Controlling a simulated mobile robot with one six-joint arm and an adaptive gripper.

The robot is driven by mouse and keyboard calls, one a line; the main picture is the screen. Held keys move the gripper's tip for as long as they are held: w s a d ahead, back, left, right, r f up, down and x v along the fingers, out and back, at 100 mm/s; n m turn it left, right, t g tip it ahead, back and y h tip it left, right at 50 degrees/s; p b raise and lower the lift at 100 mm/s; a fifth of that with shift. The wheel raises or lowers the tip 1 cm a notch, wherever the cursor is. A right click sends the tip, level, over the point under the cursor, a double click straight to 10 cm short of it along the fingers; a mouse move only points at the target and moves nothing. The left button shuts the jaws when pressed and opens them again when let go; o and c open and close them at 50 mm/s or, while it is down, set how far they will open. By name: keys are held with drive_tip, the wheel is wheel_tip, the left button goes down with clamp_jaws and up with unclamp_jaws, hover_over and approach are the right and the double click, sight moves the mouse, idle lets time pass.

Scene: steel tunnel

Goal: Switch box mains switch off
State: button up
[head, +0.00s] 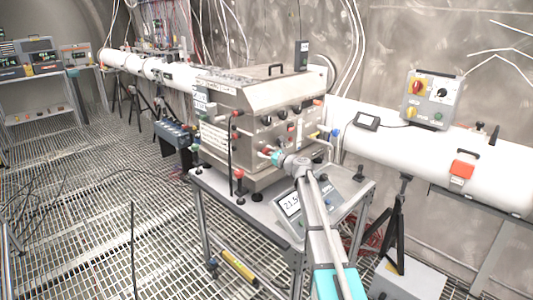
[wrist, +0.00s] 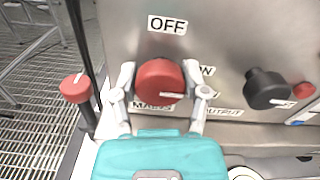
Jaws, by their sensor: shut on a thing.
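The steel switch box (head: 262,97) stands on a metal table in the head view. In the wrist view its front panel (wrist: 225,35) fills the background. The red mains switch knob (wrist: 159,82) sits below an OFF label (wrist: 167,25). An ON label (wrist: 207,71) is to its right, and a partly hidden MAINS label (wrist: 152,106) is below. The knob's white mark points right, towards the ON side. My gripper (wrist: 158,72) has one finger on each side of the knob and is shut on it. In the head view my gripper (head: 277,158) is at the box's front face.
A black knob (wrist: 267,88) with an OUTPUT label is right of the mains knob. A red-topped post (wrist: 76,88) stands at the left. A tilted display unit (head: 306,207) lies on the table by my arm. A white pipe (head: 400,145) runs behind to the right.

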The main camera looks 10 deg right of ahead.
drive_tip(key=shift+n, duration=0.4)
drive_tip(key=n, duration=0.3)
drive_tip(key=shift+n, duration=0.3)
drive_tip(key=n, duration=0.4)
drive_tip(key=shift+n, duration=0.3)
drive_tip(key=n, duration=0.4)
drive_tip(key=shift+f+n, duration=0.1)
drive_tip(key=shift+n, duration=0.2)
drive_tip(key=n, duration=0.4)
drive_tip(key=o, duration=1.2)
drive_tip(key=shift+f, duration=0.1)
drive_tip(key=shift+c, duration=0.2)
